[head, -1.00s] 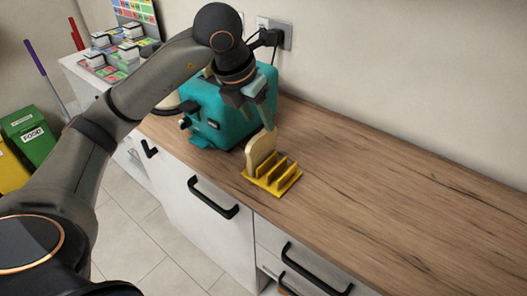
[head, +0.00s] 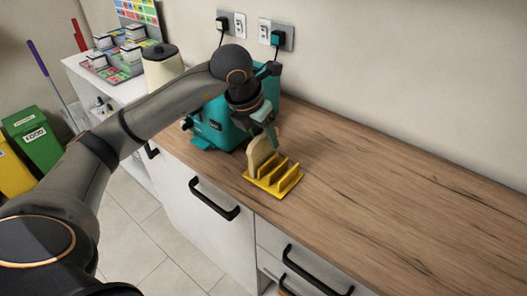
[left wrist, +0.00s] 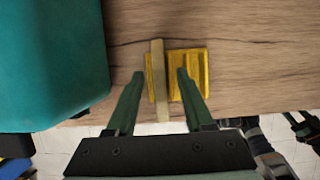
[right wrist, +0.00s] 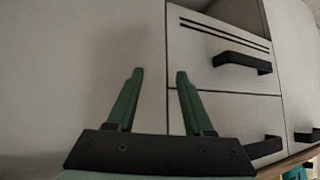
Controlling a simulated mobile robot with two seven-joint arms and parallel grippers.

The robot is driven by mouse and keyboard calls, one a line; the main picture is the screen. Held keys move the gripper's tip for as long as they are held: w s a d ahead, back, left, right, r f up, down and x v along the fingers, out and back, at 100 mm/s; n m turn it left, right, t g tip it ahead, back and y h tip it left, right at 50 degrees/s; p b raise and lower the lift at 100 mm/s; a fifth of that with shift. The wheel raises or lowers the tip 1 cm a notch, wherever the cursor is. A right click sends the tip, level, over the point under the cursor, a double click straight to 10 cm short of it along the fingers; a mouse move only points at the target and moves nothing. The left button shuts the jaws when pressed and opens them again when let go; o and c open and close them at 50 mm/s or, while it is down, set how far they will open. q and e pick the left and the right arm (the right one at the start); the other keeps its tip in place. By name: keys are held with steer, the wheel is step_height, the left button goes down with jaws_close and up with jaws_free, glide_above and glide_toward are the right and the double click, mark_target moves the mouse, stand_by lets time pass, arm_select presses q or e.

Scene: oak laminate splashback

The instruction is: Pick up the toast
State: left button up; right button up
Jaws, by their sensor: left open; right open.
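A slice of toast (head: 259,151) stands upright in the end slot of a yellow toast rack (head: 274,183) on the counter. My left gripper (head: 271,138) is open at the toast's top edge, partly covering it in the head view. In the left wrist view the toast (left wrist: 159,88) shows edge-on as a tan strip between the two open fingers, with the rack (left wrist: 195,62) behind and to the right. I cannot tell whether a finger touches it. My right gripper (right wrist: 160,74) is open and empty, facing white drawer fronts.
Sockets with plugs (head: 277,36) are on the wall behind. The wooden counter (head: 400,200) right of the rack is clear.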

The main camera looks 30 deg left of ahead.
arm_select(q)
steer(key=shift+f, duration=0.25)
steer(key=shift+c, duration=0.2)
jaws_close()
stand_by(0.4)
stand_by(1.0)
